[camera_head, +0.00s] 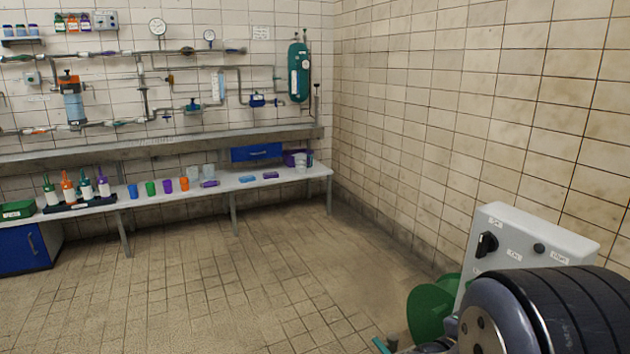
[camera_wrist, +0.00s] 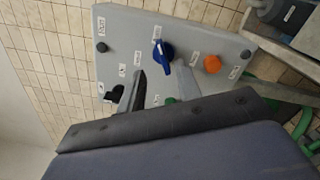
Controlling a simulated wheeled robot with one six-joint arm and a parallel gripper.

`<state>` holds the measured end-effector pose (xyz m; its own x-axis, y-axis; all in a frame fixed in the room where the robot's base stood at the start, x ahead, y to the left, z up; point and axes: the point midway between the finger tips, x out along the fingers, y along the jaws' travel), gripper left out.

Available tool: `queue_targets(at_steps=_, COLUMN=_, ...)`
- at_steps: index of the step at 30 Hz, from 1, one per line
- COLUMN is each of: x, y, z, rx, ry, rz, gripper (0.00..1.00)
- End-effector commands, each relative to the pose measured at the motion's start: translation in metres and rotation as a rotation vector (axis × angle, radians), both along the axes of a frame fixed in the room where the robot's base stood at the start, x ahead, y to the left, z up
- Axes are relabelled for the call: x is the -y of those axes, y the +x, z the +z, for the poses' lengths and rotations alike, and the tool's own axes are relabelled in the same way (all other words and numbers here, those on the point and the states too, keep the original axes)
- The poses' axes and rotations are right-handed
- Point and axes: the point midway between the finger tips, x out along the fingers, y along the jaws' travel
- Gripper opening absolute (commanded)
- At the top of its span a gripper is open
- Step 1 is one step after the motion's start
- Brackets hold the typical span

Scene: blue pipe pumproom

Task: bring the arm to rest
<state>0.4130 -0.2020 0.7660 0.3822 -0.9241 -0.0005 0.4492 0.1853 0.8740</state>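My arm shows as a dark banded link at the lower right of the head view; my gripper is not visible there. A blue knob (camera_wrist: 166,54) on that panel lies just beyond the fingertips. Whether the fingers touch it I cannot tell. An orange knob (camera_wrist: 212,64) is to its right. In the head view the control panel (camera_head: 487,228) stands behind my arm, with a black knob (camera_head: 487,244) on its face.
A green round part (camera_head: 430,308) sits beside the panel, close to my arm. The tiled wall (camera_head: 460,110) runs along the right. A long bench (camera_head: 225,186) with bottles and cups stands at the back left, under pipework. The floor (camera_head: 220,290) between is clear.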

Motion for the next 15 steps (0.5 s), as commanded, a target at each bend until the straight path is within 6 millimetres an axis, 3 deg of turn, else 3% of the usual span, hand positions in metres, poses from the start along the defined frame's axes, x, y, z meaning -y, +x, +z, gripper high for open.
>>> queue_targets(at_steps=2, x=-0.009, y=-0.003, z=0.001, rx=-0.001, ry=0.000, rz=0.003, gripper=0.33)
queue_targets(at_steps=15, x=0.056, y=0.022, z=-0.001, rx=-0.001, ry=-0.001, rz=-0.004, gripper=0.33)
